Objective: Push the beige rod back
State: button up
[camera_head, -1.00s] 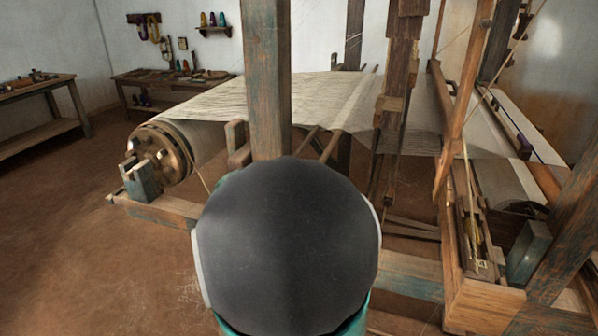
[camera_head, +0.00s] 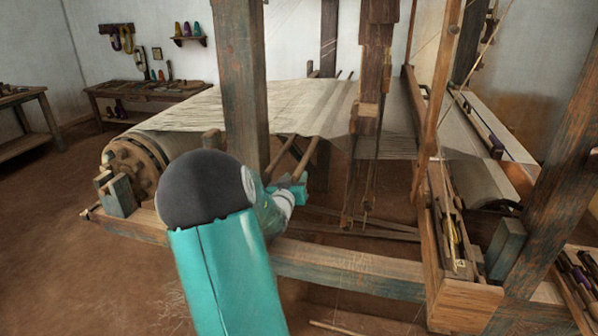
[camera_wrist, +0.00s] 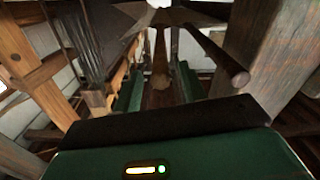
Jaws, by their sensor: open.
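Two beige-brown rods poke out from under the stretched cloth beside the blue-worn post in the head view: a left rod (camera_head: 281,156) and a right rod (camera_head: 306,158). My gripper (camera_head: 299,189) is just below the near end of the right rod. In the wrist view my gripper (camera_wrist: 160,74) is open, its two green fingers apart. A lighter rod (camera_wrist: 160,60) shows end-on in the gap between the fingers. A darker rod (camera_wrist: 220,58) slants past the right finger. I cannot tell whether the fingers touch the lighter rod.
The worn post (camera_head: 242,85) stands left of my gripper. A cloth roller (camera_head: 134,160) is at the left, and a low beam (camera_head: 350,272) crosses in front. Dark hanging frame wood (camera_head: 370,110) is to the right. Open floor (camera_head: 70,240) lies at the left.

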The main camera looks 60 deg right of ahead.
aim_at(299, 168)
jog(key=d, duration=0.2)
jog(key=w+d, duration=0.1)
jog(key=d, duration=0.2)
jog(key=shift+d, duration=0.15)
